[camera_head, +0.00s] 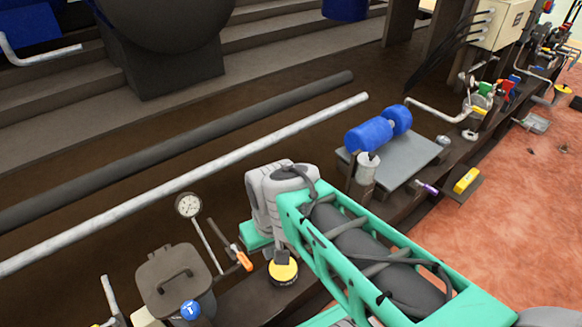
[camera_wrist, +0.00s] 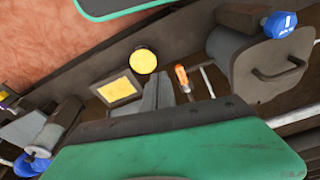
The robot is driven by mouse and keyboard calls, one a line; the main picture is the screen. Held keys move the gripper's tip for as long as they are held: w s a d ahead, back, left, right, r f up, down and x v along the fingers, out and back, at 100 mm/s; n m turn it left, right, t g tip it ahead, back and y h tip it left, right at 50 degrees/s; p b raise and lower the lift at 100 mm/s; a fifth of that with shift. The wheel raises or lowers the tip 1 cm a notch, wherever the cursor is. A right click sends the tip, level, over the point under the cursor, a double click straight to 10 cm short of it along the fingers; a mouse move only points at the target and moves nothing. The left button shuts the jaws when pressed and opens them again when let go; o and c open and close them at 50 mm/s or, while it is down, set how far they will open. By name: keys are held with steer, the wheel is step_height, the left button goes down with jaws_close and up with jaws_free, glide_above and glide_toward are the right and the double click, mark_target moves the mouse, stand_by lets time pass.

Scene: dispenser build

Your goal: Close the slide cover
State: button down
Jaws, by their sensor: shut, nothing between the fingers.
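My gripper (camera_head: 256,236) is the teal end of my arm, low over the dark bench beside a round black-and-yellow fixture (camera_head: 283,269). Its jaws are shut and empty. In the wrist view a broad teal part of my gripper fills the bottom. No part is plainly recognisable as the slide cover. My gripper and wrist hide part of this area in the head view.
An orange-handled lever (camera_head: 242,259), a dial gauge (camera_head: 189,206) and a lidded grey container (camera_head: 173,280) with a blue knob (camera_head: 190,309) stand left of my gripper. A blue cylinder (camera_head: 369,135) on a grey plate lies beyond my arm. Long pipes run behind.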

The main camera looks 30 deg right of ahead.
steer(key=w+d+r+n+g+p, duration=0.1)
steer(key=w+d+r+p, duration=0.25)
steer(key=w, duration=0.45)
steer(key=w+d+r+p, duration=0.3)
steer(key=w+r, duration=0.1)
steer(key=w, duration=0.5)
steer(key=w+d+f+p, duration=0.2)
steer(key=w+d+p, duration=0.1)
steer(key=w+d, duration=0.4)
steer(key=w+d+f+n+g+p, duration=0.1)
steer(key=w+d+f+p, duration=0.1)
steer(key=w+d+f, duration=0.25)
steer(key=f+b, duration=0.1)
steer(key=f, duration=0.1)
steer(key=s+f+b, duration=0.1)
steer(key=f, duration=0.2)
steer(key=s+f+b, duration=0.1)
steer(key=f+b, duration=0.1)
steer(key=f, duration=0.1)
steer(key=shift+s+d+f, duration=0.25)
steer(key=shift+d, duration=0.05)
steer(key=shift+s+r, duration=0.1)
steer(key=shift+s, duration=0.15)
